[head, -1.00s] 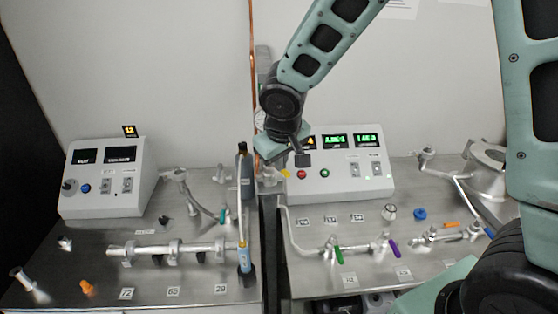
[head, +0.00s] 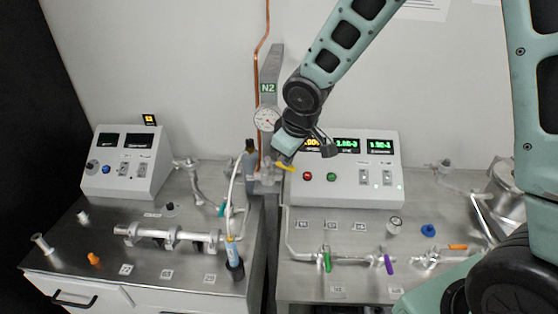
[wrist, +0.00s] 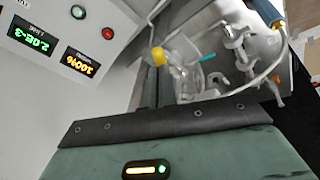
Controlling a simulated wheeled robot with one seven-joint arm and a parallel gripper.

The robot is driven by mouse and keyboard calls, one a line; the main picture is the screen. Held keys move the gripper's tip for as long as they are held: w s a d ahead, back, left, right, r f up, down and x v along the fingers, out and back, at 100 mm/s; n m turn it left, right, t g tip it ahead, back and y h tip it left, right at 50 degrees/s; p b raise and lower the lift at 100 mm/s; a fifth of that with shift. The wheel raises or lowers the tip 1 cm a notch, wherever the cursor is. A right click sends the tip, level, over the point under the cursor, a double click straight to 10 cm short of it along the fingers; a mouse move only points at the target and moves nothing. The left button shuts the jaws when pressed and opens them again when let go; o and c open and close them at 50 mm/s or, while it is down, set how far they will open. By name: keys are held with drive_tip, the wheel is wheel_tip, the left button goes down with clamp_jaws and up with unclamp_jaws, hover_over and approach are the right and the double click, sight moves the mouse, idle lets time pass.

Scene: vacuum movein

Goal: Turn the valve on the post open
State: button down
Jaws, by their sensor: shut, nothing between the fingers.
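The post (head: 273,75) is a grey upright with a green N2 label, between the two benches. It carries a round gauge (head: 266,119) and a pale valve body (head: 265,176) below it. The valve's yellow handle (head: 285,167) points right, crosswise to the post. In the wrist view the yellow handle (wrist: 157,55) appears end-on above my gripper's dark edge. My gripper (head: 287,143) is shut and empty, just above and right of the valve, with a gap to the handle. Its fingertips are hard to make out.
A copper pipe (head: 257,80) runs down the wall beside the post. The right control box (head: 345,170) stands close to the right of my gripper. A blue-tipped hose (head: 233,250) and a pipe assembly (head: 170,237) are on the left bench.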

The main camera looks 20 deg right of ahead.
drive_tip(key=shift+w+d+f, duration=0.15)
drive_tip(key=shift+w+d, duration=0.45)
drive_tip(key=shift+d, duration=0.15)
drive_tip(key=shift+d+f, duration=0.15)
drive_tip(key=shift+d, duration=0.05)
idle(2.0)
drive_tip(key=shift+a, duration=0.15)
